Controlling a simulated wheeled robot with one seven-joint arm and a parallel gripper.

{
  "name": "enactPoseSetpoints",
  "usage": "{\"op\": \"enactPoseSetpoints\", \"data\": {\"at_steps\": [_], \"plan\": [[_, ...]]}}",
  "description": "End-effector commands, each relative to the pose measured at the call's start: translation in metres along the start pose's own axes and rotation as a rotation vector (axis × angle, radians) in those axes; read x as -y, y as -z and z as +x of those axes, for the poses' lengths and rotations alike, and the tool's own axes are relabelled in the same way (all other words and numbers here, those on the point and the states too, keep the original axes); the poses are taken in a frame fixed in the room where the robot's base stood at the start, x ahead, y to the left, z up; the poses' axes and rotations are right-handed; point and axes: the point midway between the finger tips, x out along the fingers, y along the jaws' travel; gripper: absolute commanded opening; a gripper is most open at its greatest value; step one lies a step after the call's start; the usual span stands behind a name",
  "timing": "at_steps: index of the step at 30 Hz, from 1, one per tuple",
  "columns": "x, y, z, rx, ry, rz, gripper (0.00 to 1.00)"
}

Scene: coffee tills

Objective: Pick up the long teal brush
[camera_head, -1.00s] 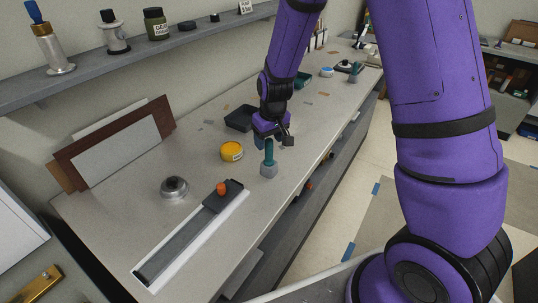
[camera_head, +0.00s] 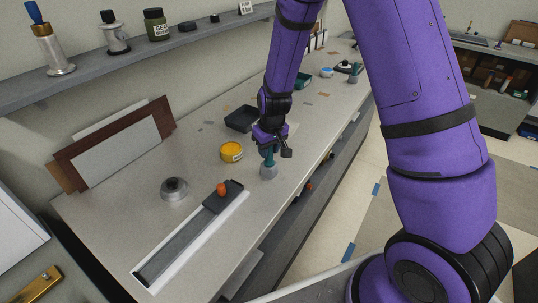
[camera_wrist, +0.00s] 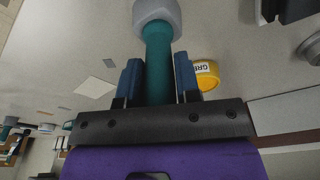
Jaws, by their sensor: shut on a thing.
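The long teal brush (camera_head: 268,160) stands upright on the counter, its grey head (camera_head: 269,173) at the bottom. My gripper (camera_head: 269,149) is above it, around the upper part of the teal handle. In the wrist view, the handle (camera_wrist: 158,55) runs between the two blue finger pads of my gripper (camera_wrist: 159,80), which is shut on it. The grey head (camera_wrist: 157,14) is beyond the fingertips. The upper end of the handle is hidden by the gripper.
A yellow tin (camera_head: 231,152) stands just left of the brush, and a black tray (camera_head: 241,118) lies behind. A silver round object (camera_head: 174,188) and a long dark-and-white rail with an orange knob (camera_head: 190,236) are nearer. Another teal-handled item (camera_head: 354,73) stands at the far end.

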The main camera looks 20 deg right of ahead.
Motion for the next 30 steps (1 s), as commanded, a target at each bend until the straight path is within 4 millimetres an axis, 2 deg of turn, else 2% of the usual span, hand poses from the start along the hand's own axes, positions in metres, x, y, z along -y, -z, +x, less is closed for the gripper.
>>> {"op": "enactPoseSetpoints", "data": {"at_steps": [5,8,21,25,30], "plan": [[0.000,0.001,-0.002,-0.001,0.000,0.000,0.07],[0.000,0.002,-0.010,-0.002,0.000,-0.001,0.07],[0.000,0.013,-0.082,-0.003,0.000,-0.001,0.07],[0.000,0.015,-0.094,-0.001,0.000,-0.001,0.07],[0.000,0.015,-0.100,-0.001,0.000,0.000,0.07]]}}
